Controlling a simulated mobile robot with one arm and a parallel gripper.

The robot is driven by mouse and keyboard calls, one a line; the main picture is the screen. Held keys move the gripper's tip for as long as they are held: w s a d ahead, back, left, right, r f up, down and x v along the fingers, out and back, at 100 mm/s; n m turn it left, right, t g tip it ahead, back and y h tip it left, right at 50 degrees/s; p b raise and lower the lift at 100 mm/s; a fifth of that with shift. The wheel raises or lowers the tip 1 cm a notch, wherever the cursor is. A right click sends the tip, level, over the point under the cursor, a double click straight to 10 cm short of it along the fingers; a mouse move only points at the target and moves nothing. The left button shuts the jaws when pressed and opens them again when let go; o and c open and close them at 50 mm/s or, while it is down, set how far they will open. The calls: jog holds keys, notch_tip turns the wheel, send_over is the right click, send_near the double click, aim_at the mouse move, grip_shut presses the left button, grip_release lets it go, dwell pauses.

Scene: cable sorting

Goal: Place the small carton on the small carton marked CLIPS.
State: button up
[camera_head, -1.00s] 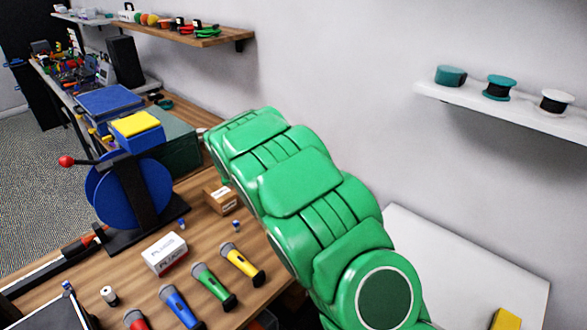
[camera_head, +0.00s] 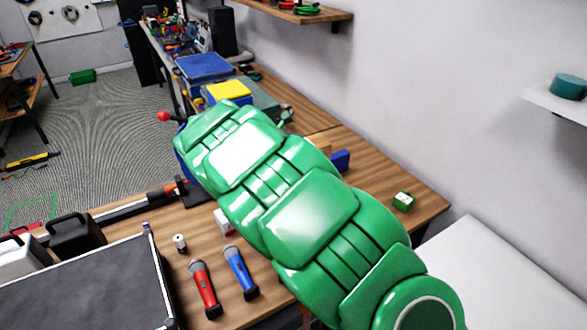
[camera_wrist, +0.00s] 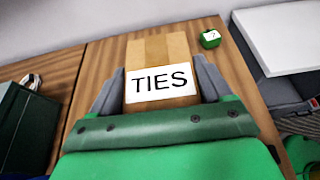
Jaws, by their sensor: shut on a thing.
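My gripper (camera_wrist: 158,84) is shut on a brown cardboard carton (camera_wrist: 148,50) with a white label reading TIES, in the wrist view. The fingers press on its left and right sides, and the wooden table lies around it. I cannot tell whether it touches the surface below. No label reading CLIPS shows in either view. A white carton (camera_head: 223,221) is mostly hidden by my arm, its label unreadable now.
A small green block with a white label (camera_head: 402,201) is near the table's right end; it also shows in the wrist view (camera_wrist: 210,38). Red (camera_head: 204,288) and blue (camera_head: 240,272) microphones and a black case (camera_head: 90,285) are at the front.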

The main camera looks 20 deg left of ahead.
jog(key=shift+s+a+r, duration=0.1)
jog(key=shift+s+a, duration=0.35)
jog(key=shift+a, duration=0.4)
jog(key=shift+w+a, duration=0.2)
jog(key=shift+w+a+f, duration=0.9)
jog(key=shift+w+f, duration=0.75)
jog(key=shift+w, duration=0.35)
jog(key=shift+w+a+f, duration=0.95)
jog(key=shift+w+f, duration=0.7)
jog(key=shift+w, duration=0.4)
jog(key=shift+w+a+f, duration=0.9)
jog(key=shift+w+f, duration=0.75)
jog(key=shift+w, duration=0.35)
jog(key=shift+f, duration=1.5)
jog(key=shift+f, duration=0.1)
jog(key=o, duration=1.1)
jog(key=shift+c, duration=0.2)
